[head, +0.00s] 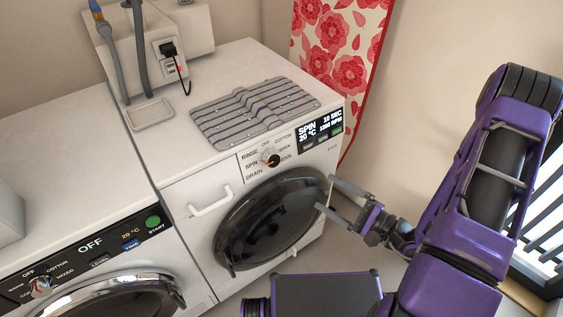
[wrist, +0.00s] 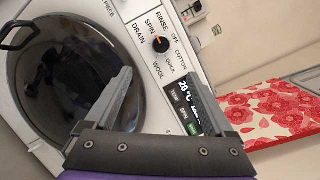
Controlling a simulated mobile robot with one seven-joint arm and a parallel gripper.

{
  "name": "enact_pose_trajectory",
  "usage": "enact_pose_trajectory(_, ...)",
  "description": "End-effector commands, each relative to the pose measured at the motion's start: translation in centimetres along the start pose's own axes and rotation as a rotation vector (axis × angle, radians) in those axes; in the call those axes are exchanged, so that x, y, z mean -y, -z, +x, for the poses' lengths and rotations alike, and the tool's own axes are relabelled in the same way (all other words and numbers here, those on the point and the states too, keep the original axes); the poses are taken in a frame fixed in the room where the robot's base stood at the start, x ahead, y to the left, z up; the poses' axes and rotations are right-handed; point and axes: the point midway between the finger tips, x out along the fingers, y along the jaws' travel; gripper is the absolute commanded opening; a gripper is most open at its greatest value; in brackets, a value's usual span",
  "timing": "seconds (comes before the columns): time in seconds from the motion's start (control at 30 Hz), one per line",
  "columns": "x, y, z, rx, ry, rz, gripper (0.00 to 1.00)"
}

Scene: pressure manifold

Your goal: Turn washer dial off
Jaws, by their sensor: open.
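The washer with the black round door (head: 270,222) stands at the right of two machines. Its dial (head: 271,160) is a black knob with an orange mark, on the front panel above the door. In the wrist view the dial (wrist: 161,44) shows its orange mark toward SPIN, and OFF is printed further round. The display (head: 319,130) is lit and reads SPIN. My gripper (head: 325,194) is open and empty, in front of the door's right edge, below and right of the dial and apart from it.
A striped folded cloth (head: 252,112) lies on the washer top. A second machine at left has its own dial (head: 40,287) and a display reading OFF. A white drawer handle (head: 211,202) sticks out left of the door. A red floral board (head: 340,45) stands behind, against the wall.

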Motion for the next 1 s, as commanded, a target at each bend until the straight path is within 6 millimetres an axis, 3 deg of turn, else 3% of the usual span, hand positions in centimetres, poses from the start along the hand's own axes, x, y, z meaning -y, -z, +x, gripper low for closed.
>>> enact_pose_trajectory(0.23,0.0,0.0,2.4,-0.004,0.01,0.009,0.88)
enact_pose_trajectory(0.7,0.1,0.1,12.5,-0.002,0.009,0.007,0.88)
enact_pose_trajectory(1.0,0.1,0.2,16.7,-0.005,0.009,0.007,0.88)
